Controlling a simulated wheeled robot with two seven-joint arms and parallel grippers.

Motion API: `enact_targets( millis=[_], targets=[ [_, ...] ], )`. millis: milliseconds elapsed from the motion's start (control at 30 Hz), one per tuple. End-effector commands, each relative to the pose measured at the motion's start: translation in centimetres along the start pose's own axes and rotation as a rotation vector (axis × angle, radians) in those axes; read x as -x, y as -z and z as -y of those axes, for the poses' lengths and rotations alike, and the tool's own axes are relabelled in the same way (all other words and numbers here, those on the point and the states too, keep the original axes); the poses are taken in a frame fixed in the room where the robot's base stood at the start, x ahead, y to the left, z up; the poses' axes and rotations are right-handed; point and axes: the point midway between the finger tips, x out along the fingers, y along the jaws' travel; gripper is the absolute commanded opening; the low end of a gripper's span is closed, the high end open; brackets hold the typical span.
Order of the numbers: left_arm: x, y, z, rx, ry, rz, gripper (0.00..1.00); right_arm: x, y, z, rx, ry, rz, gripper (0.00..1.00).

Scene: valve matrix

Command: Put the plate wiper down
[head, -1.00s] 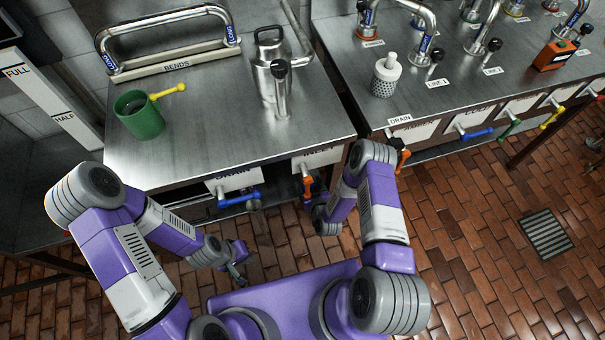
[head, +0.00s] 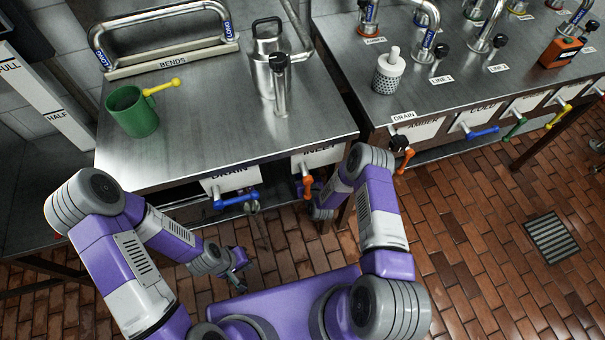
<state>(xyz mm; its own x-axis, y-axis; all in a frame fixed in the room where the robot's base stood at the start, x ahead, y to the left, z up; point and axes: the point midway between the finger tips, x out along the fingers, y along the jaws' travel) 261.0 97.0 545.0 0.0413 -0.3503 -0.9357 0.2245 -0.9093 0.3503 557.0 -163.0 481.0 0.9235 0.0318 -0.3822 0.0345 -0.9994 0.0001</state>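I cannot make out a thing that is clearly the plate wiper. My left gripper (head: 238,270) is low in front of the left steel table, over the brick floor. It is small and dark here, and I cannot tell whether its fingers are open or hold anything. My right gripper is at the front edge of the same table, below the inlet label. Its fingers are hidden there, and only my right wrist (head: 322,206) shows.
Blue (head: 236,199) and orange (head: 307,187) valve handles stick out in front.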

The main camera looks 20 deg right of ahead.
Motion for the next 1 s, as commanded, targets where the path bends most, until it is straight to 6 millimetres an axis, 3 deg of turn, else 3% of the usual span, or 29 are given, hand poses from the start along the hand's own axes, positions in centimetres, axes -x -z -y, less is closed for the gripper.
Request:
enact_targets(
  millis=[100,133,267,633,767,1000],
  targets=[
    [0.0,0.0,0.0,0.0,0.0,0.0,0.0,-0.1,-0.3,0.0,0.001,0.0,0.0,0.43],
    [0.0,0.0,0.0,0.0,0.0,0.0,0.0,-0.1,-0.3,0.0,0.001,0.0,0.0,0.78],
    [0.0,0.0,0.0,0.0,0.0,0.0,0.0,-0.1,-0.3,0.0,0.0,0.0,0.0,0.98],
    [0.1,0.0,0.0,0.0,0.0,0.0,0.0,0.1,0.1,0.0,0.0,0.0,0.001,0.99],
    [1.2,-0.1,-0.5,0.0,0.0,0.0,0.0,1.5,0.2,0.0,0.001,0.001,0.003,0.99],
    [4.2,-0.2,-1.6,0.0,0.0,0.0,0.0,5.8,0.4,0.0,0.0,0.001,0.006,0.99]
  ],
)
